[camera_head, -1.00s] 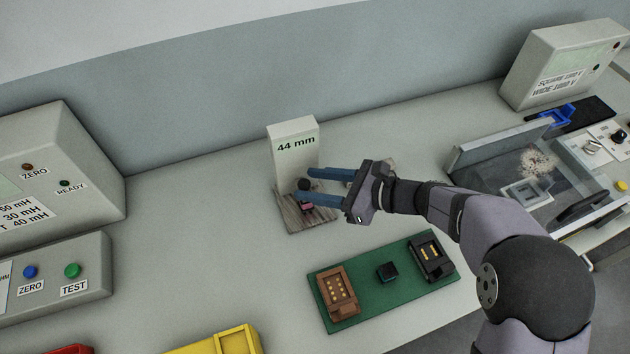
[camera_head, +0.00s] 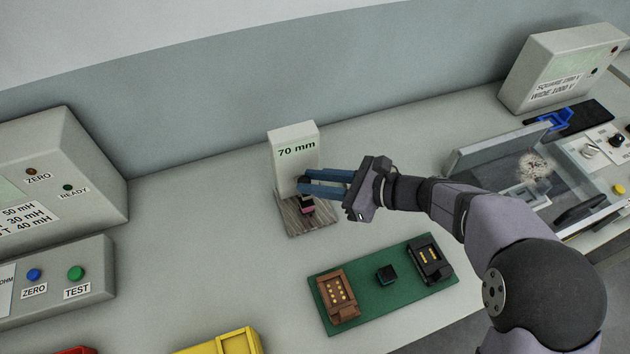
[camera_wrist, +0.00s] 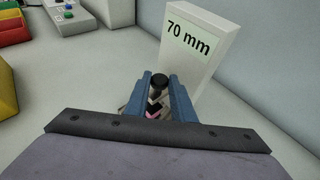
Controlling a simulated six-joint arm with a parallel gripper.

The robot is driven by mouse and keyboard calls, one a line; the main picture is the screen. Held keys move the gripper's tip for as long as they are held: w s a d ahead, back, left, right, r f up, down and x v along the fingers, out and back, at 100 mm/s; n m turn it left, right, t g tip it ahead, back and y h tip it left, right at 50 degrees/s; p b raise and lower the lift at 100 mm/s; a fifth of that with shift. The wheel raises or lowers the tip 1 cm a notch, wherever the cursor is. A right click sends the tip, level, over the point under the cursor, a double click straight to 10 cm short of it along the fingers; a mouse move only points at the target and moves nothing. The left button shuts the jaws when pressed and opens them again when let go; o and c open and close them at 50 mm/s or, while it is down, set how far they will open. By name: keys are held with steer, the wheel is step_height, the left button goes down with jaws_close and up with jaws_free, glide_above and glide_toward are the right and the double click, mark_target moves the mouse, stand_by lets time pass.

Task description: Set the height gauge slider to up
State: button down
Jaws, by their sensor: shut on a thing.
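The height gauge (camera_head: 297,157) is a white upright block on a grey wood-grain base (camera_head: 312,224); its face reads 70 mm. It also shows in the wrist view (camera_wrist: 203,27). Its dark slider knob (camera_wrist: 159,80) sits between my fingertips in the wrist view. My gripper (camera_head: 304,184) comes from the right in front of the gauge, its two blue fingers shut on the slider knob. A small dark and pink part (camera_head: 307,208) shows below the fingers, above the base. The fingers hide most of the slider in the head view.
A green board (camera_head: 366,313) with a brown connector, a small dark block and a black connector lies in front. A grey tester (camera_head: 50,165) stands left, a yellow bin (camera_head: 238,340) at the front edge. A clear-lidded fixture (camera_head: 520,165) is at right.

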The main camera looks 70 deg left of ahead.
steer(key=c, duration=1.5)
jaws_free()
steer(key=shift+r, duration=0.3)
steer(key=shift+f, duration=0.1)
steer(key=shift+b+v, duration=1.1)
steer(key=shift+v, duration=2.6)
steer(key=shift+f, duration=0.1)
